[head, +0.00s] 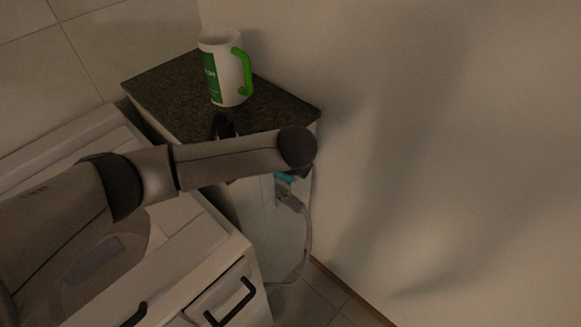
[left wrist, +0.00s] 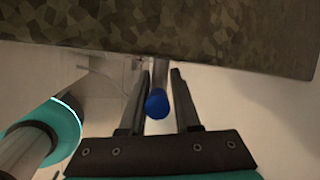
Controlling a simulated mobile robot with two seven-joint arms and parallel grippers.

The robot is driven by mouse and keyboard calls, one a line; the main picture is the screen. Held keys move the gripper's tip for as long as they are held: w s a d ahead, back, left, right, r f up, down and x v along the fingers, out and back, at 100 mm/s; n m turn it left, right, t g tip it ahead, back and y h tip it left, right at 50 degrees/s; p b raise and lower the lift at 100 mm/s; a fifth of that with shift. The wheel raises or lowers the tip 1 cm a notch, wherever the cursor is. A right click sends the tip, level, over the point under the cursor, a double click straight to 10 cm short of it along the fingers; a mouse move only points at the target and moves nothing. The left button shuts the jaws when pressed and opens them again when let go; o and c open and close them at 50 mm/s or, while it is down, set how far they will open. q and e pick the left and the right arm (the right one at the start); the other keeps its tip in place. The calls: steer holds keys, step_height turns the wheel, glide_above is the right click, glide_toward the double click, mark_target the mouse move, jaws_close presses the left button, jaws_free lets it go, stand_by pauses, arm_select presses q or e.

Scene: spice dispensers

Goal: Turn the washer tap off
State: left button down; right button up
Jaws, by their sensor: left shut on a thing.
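The washer tap shows in the left wrist view as a blue handle (left wrist: 157,104) below the dark speckled countertop edge, with a grey stem (left wrist: 159,74) behind it. My left gripper (left wrist: 160,72) has one finger on each side of the blue handle and is shut on it. In the head view my left arm reaches across from the left, past the counter's front corner, and its forearm and wrist hide the tap and the fingers. The way the handle is turned relative to the pipe is hard to tell. My right gripper is in neither view.
A white mug (head: 223,75) with a green handle stands on the dark countertop (head: 165,95). A white cabinet with black handles (head: 232,302) is at lower left. A grey hose (head: 308,235) hangs beside the counter's end. The wall is close on the right.

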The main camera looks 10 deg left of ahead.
arm_select(q)
steer(key=s+a+f+t+b, duration=0.1)
steer(key=b, duration=0.1)
steer(key=shift+f+n+t+h+b, duration=0.15)
steer(key=shift+n+t+h+b, duration=0.15)
steer(key=shift+h, duration=0.1)
stand_by(0.3)
steer(key=c, duration=0.8)
jaws_free()
steer(key=shift+o, duration=0.2)
steer(key=shift+w+d+r, duration=0.15)
steer(key=shift+d+r, duration=0.05)
steer(key=shift+r, duration=0.1)
steer(key=shift+r, duration=0.1)
